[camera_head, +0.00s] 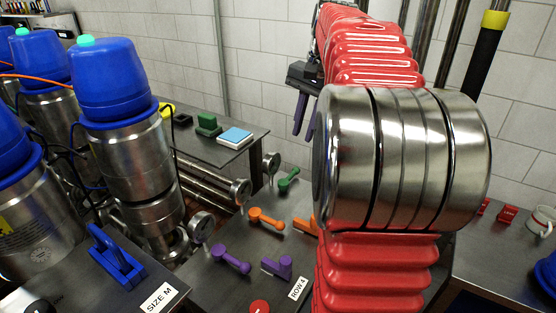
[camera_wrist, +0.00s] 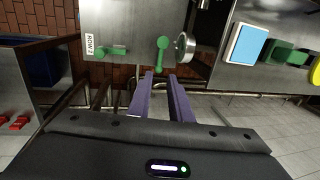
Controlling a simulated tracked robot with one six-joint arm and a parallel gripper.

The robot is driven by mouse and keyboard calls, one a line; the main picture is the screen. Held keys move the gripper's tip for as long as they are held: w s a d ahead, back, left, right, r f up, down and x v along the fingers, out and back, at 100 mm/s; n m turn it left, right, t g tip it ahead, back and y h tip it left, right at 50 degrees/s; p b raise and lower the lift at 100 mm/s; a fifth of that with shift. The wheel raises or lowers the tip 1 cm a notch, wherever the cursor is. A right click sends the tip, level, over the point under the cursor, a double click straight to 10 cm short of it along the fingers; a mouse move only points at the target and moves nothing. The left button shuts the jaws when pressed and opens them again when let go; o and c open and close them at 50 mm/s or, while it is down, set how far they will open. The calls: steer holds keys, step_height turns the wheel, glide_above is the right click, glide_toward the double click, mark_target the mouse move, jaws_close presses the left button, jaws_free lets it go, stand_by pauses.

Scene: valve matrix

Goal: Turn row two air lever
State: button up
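In the wrist view, a green lever (camera_wrist: 161,55) stands on a grey panel beside a round gauge (camera_wrist: 184,47). A second green handle (camera_wrist: 112,51) lies to its left, beside a white label (camera_wrist: 88,47) reading ROW 2. No label visible here marks which one is air. My gripper (camera_wrist: 160,76) has two purple fingers, apart and empty, with their tips just below the upright lever in the picture. In the head view, one green lever (camera_head: 288,180) shows, and my gripper (camera_head: 304,122) hangs above and behind it. My arm hides part of the panel.
In the head view, an orange lever (camera_head: 266,218), purple levers (camera_head: 230,258) and a ROW 4 label (camera_head: 298,288) share the panel. Blue-capped steel cylinders (camera_head: 120,130) stand left. A side table holds a light blue block (camera_head: 235,136) and a green block (camera_head: 208,124).

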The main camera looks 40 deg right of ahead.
mark_target(292, 173)
steer(key=shift+d, duration=0.2)
steer(key=shift+w, duration=0.1)
steer(key=w+f, duration=0.1)
steer(key=f, duration=0.8)
steer(key=w+a+f, duration=0.1)
steer(key=f, duration=0.3)
steer(key=shift+w+f, duration=0.3)
steer(key=shift+c, duration=0.6)
jaws_close()
steer(key=shift+d+r, duration=0.1)
